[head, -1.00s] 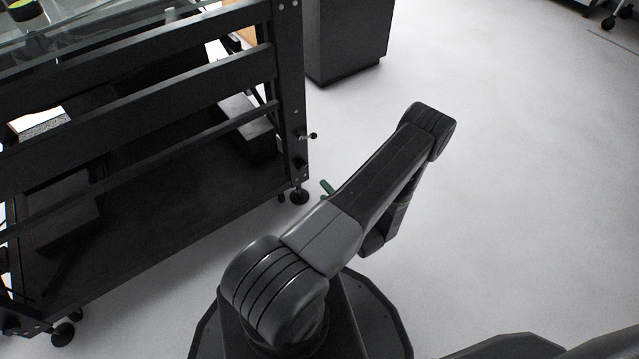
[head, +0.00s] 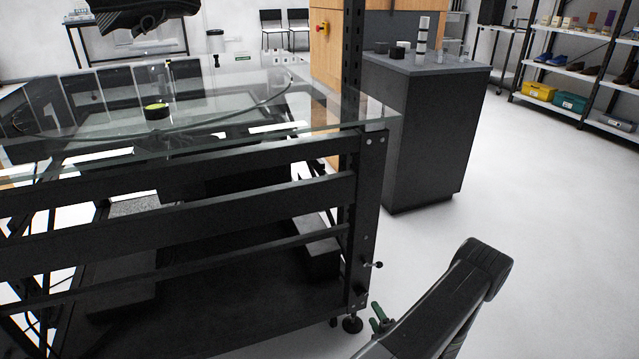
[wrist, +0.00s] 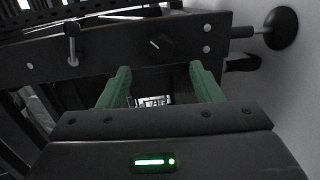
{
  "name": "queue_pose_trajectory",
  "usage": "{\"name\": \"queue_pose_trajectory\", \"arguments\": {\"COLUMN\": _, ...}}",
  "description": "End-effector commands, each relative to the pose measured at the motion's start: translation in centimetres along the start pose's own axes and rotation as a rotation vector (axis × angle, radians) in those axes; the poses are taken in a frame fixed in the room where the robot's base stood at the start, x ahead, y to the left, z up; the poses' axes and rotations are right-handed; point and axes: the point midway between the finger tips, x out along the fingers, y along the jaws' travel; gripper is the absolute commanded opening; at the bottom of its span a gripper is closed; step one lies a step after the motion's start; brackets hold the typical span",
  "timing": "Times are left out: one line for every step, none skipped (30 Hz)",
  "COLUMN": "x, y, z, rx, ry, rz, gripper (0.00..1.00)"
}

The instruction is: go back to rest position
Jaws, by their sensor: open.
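My gripper (wrist: 160,88) shows in the wrist view with its two green fingers spread apart and nothing between them. In the head view the green fingertips (head: 380,318) show low, beside the right leg of the black frame table, partly hidden behind my own arm. My arm is folded at the bottom right of the head view. In the wrist view the fingers point toward a black frame beam (wrist: 120,50) with bolts and a knob; I cannot tell the exact gap.
A glass-topped black frame table (head: 270,185) fills the left. A dark cabinet (head: 425,130) stands behind its right end. Shelves with shoes and boxes (head: 575,75) stand at the far right. The pale floor (head: 560,220) on the right is clear.

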Motion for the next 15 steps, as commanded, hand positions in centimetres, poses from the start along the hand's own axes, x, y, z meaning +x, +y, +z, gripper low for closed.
{"name": "queue_pose_trajectory", "arguments": {"x": 1.0, "y": -0.2, "z": -0.1, "rx": -0.003, "ry": 0.005, "rz": 0.0, "gripper": 0.59}}
{"name": "queue_pose_trajectory", "arguments": {"x": 1.6, "y": -0.2, "z": 0.0, "rx": -0.003, "ry": 0.004, "rz": 0.0, "gripper": 0.59}}
{"name": "queue_pose_trajectory", "arguments": {"x": 2.3, "y": -0.2, "z": -0.1, "rx": -0.003, "ry": 0.005, "rz": 0.0, "gripper": 0.59}}
{"name": "queue_pose_trajectory", "arguments": {"x": 2.9, "y": -0.2, "z": -0.1, "rx": -0.003, "ry": 0.004, "rz": 0.0, "gripper": 0.59}}
{"name": "queue_pose_trajectory", "arguments": {"x": 3.4, "y": -0.3, "z": -0.1, "rx": -0.003, "ry": 0.004, "rz": 0.0, "gripper": 0.59}}
{"name": "queue_pose_trajectory", "arguments": {"x": 4.1, "y": -0.2, "z": -0.1, "rx": -0.002, "ry": 0.004, "rz": 0.001, "gripper": 0.59}}
{"name": "queue_pose_trajectory", "arguments": {"x": 4.6, "y": -0.2, "z": 0.0, "rx": -0.003, "ry": 0.003, "rz": 0.001, "gripper": 0.59}}
{"name": "queue_pose_trajectory", "arguments": {"x": 5.1, "y": -0.2, "z": 0.0, "rx": -0.004, "ry": 0.004, "rz": 0.001, "gripper": 0.59}}
{"name": "queue_pose_trajectory", "arguments": {"x": 5.7, "y": -0.2, "z": 0.0, "rx": -0.004, "ry": 0.003, "rz": 0.001, "gripper": 0.59}}
{"name": "queue_pose_trajectory", "arguments": {"x": 6.1, "y": -0.2, "z": 0.0, "rx": -0.003, "ry": 0.002, "rz": 0.001, "gripper": 0.59}}
{"name": "queue_pose_trajectory", "arguments": {"x": 6.5, "y": -0.2, "z": 0.0, "rx": -0.002, "ry": 0.003, "rz": 0.001, "gripper": 0.59}}
{"name": "queue_pose_trajectory", "arguments": {"x": 6.9, "y": -0.1, "z": 0.0, "rx": -0.002, "ry": 0.003, "rz": 0.001, "gripper": 0.59}}
{"name": "queue_pose_trajectory", "arguments": {"x": 7.2, "y": -0.1, "z": 0.0, "rx": -0.001, "ry": 0.002, "rz": 0.001, "gripper": 0.59}}
{"name": "queue_pose_trajectory", "arguments": {"x": 7.5, "y": -0.1, "z": 0.0, "rx": -0.001, "ry": 0.001, "rz": 0.001, "gripper": 0.59}}
{"name": "queue_pose_trajectory", "arguments": {"x": 7.7, "y": -0.1, "z": 0.0, "rx": -0.001, "ry": 0.001, "rz": 0.001, "gripper": 0.59}}
